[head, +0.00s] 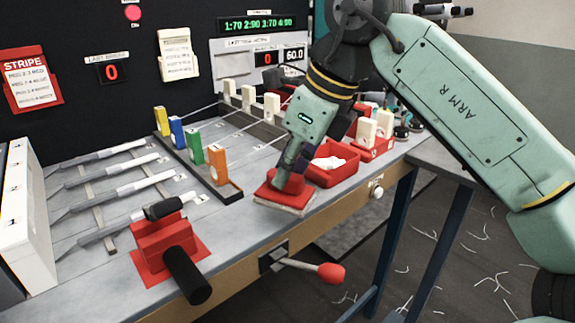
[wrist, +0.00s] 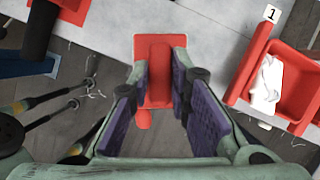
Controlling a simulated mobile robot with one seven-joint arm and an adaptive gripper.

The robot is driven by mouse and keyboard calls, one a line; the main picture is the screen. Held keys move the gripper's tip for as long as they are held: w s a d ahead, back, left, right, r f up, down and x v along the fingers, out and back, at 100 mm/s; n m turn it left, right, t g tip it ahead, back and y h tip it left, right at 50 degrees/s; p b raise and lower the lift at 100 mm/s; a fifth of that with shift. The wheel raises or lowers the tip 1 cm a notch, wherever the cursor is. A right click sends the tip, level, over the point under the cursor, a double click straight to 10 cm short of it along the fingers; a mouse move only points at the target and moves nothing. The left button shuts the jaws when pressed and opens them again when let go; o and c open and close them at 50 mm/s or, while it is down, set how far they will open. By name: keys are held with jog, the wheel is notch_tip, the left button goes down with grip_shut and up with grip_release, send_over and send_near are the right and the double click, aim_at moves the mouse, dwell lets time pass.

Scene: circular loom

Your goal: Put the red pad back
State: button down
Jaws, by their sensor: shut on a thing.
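The red pad (head: 268,198) has a red top with a raised grip and a pale underside. It is at the front edge of the grey table, left of the red bin. My gripper (head: 288,178) points down and is shut on the pad's raised grip. In the wrist view, the red pad (wrist: 153,40) shows between the two purple-lined fingers of my gripper (wrist: 160,75). I cannot tell whether the pad's underside touches the table or hangs just above it.
A red bin (head: 325,178) with white scraps stands right of the pad. A dark rack with coloured blocks (head: 217,160) is to the left. A red clamp-like block (head: 165,240) with a black handle is front left. A red-knobbed lever (head: 330,273) juts below the edge.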

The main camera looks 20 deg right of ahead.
jog(key=w+f, duration=0.1)
jog(key=w+d+f+p, duration=0.1)
jog(key=w, duration=0.1)
jog(key=w+d+f+p, duration=0.1)
jog(key=w, duration=0.1)
jog(key=shift+w+f, duration=0.2)
jog(key=shift+f, duration=0.3)
jog(key=shift+f, duration=0.15)
jog(key=shift+f+b, duration=0.15)
jog(key=shift+b, duration=0.15)
jog(key=c, duration=1.5)
grip_release()
jog(key=shift+r+p, duration=0.35)
jog(key=shift+r, duration=0.05)
jog(key=v, duration=1.2)
jog(key=shift+f+b, duration=0.1)
jog(key=shift+b, duration=0.3)
